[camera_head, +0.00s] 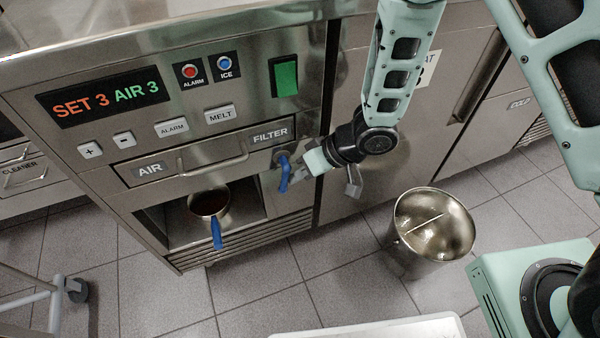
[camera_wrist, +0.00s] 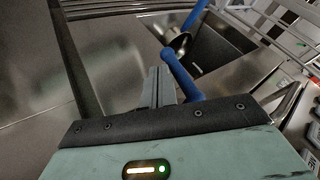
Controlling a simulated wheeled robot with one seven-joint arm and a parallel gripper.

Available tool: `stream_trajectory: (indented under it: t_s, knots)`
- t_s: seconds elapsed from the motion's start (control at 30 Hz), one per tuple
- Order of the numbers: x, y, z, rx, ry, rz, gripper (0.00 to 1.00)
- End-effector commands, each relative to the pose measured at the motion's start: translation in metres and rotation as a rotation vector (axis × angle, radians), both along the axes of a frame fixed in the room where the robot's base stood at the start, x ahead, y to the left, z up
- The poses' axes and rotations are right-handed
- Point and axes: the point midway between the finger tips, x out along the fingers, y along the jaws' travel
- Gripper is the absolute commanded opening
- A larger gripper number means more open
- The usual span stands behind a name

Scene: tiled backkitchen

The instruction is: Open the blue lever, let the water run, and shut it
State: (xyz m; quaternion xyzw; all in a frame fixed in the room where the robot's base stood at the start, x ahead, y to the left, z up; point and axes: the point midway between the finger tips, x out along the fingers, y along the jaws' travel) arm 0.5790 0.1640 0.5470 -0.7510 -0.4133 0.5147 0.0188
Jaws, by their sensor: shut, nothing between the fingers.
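The blue lever (camera_head: 284,174) sits on the steel machine's front, just below the FILTER label, and hangs roughly downward. In the wrist view the blue lever (camera_wrist: 183,77) stands close to the right of my fingers. My gripper (camera_wrist: 158,84) is shut and empty beside the lever. I cannot tell whether they touch. In the head view my gripper's fingertips are partly hidden around the lever. No running water is visible, and the outlet is hard to make out.
A small pan (camera_head: 209,203) with a blue handle and dark contents sits in the machine's open bay. A metal bucket (camera_head: 402,240) stands on the tiled floor to the right. A white-edged surface (camera_head: 390,329) lies at the bottom. A cart leg with a caster (camera_head: 76,290) is lower left.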

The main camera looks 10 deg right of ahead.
Motion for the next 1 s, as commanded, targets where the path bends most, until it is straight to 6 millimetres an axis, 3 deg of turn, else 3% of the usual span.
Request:
stream_trajectory:
  t_s: [0.67,1.0]
  knots:
    - [-0.001,0.004,-0.003,0.134,0.041,-0.003,0.00]
    - [-0.003,0.012,-0.009,0.376,0.111,-0.008,0.00]
